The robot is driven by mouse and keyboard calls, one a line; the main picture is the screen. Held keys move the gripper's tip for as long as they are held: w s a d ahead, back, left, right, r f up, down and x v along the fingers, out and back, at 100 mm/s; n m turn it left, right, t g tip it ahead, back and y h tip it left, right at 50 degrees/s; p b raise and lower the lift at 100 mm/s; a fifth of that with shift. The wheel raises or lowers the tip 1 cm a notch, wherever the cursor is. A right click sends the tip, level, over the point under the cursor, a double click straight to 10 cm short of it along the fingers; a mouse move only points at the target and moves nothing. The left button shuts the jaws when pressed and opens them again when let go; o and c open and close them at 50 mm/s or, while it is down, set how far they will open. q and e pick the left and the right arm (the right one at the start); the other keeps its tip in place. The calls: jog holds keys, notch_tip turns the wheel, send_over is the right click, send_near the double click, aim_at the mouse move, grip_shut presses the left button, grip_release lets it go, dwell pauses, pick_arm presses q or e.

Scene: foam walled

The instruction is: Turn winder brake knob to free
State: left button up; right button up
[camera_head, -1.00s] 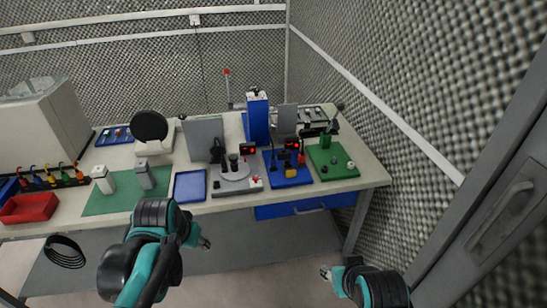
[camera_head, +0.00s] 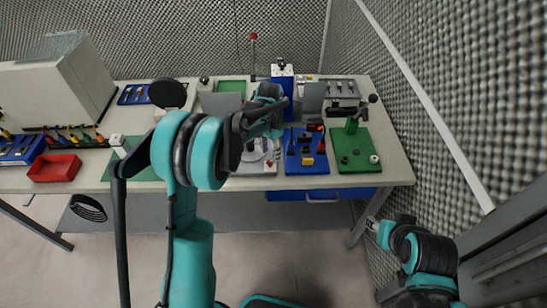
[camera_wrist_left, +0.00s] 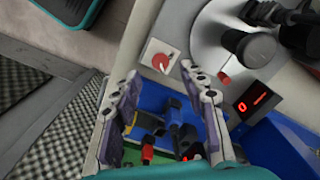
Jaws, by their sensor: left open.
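The winder is a grey unit (camera_head: 245,168) on the bench, with a round disc and black posts. A red knob (camera_wrist_left: 163,62) sits on a white square plate at its corner; it also shows in the head view (camera_head: 270,163). Its markings are too small to read. My left gripper (camera_wrist_left: 160,82) is open and empty above the unit's corner. In the wrist view the knob appears between and just beyond the fingertips, and I see no contact. My left arm covers part of the winder in the head view. My right gripper (camera_head: 372,222) hangs off the bench's front right; its jaws are unclear.
A red-lit display (camera_wrist_left: 252,102) and a small red-tipped lever (camera_wrist_left: 224,82) are close to the fingers. A blue tray (camera_head: 307,166) with small parts and a green board (camera_head: 353,176) stand to the right. A red bin (camera_head: 54,168) is at the left.

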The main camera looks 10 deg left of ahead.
aim_at(270, 161)
pick_arm(q)
notch_tip(270, 161, down, 5)
jog(key=shift+f+b, duration=0.1)
jog(key=shift+b, duration=0.4)
jog(key=shift+w, duration=0.1)
jog(key=shift+c, duration=0.4)
grip_shut()
